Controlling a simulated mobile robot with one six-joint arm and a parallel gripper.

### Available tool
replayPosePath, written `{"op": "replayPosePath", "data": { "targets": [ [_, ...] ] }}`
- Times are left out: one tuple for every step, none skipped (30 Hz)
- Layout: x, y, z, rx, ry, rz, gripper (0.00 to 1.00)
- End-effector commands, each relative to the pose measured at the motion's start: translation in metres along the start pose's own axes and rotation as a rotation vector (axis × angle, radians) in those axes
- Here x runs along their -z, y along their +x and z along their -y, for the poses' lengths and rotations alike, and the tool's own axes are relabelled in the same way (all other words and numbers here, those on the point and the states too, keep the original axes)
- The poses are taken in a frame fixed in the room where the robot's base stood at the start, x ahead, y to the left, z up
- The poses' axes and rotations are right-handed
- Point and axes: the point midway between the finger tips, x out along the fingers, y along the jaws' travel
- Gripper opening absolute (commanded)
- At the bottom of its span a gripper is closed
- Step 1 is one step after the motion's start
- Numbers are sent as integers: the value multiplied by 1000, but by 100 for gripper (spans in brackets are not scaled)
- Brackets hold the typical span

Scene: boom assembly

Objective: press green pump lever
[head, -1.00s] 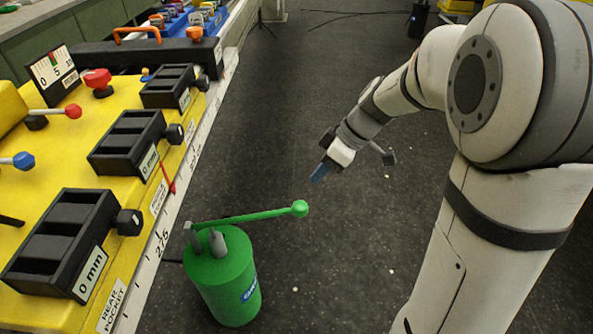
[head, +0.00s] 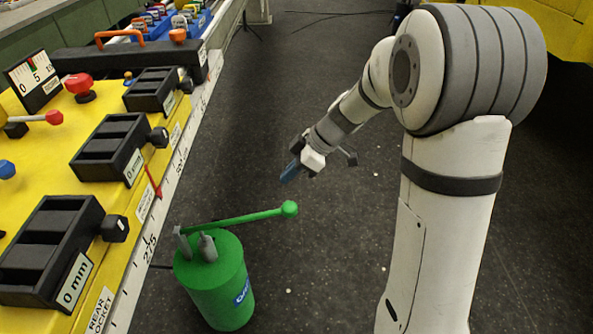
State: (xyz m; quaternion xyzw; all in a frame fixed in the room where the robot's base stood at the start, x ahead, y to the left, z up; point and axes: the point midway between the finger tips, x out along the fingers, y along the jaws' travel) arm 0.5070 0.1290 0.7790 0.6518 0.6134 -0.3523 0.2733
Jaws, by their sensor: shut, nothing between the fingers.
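The green pump (head: 214,291) is an upright cylinder standing on the floor beside the yellow bench. Its green lever (head: 243,217) runs from a grey bracket on the pump's top out to the right, sloping slightly up to a round green knob (head: 289,209). My gripper (head: 288,173) is shut and empty, with blue fingertips. In the picture it shows just above the knob, with a gap between them; the depth between them is hard to tell.
The yellow bench (head: 60,208) fills the left side, with black blocks (head: 109,147), a red knob (head: 80,87) and a white ruler edge (head: 148,246). A blue tray (head: 190,32) with several coloured items is behind. The dark floor (head: 310,260) around the pump's right side is clear.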

Motion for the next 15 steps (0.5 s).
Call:
{"op": "replayPosePath", "data": {
  "targets": [
    [-1,14,1,6,0,1,0],
    [-1,21,1,5,1,1,0],
    [-1,30,1,6,0,1,0],
    [-1,36,1,5,0,2,0],
    [-1,42,1,5,0,1,0],
    [-1,51,1,5,-1,1,0],
    [-1,57,1,5,-1,2,0],
    [-1,62,1,5,0,1,0],
    [-10,61,0,1,5,1,0],
    [-15,62,0,1,5,1,0],
    [-20,62,0,1,5,1,0],
    [-24,63,0,1,4,1,0],
    [-28,64,0,1,4,1,0],
    [-30,65,0,1,3,1,0],
    [-33,65,0,1,2,1,0]
  ]
}}
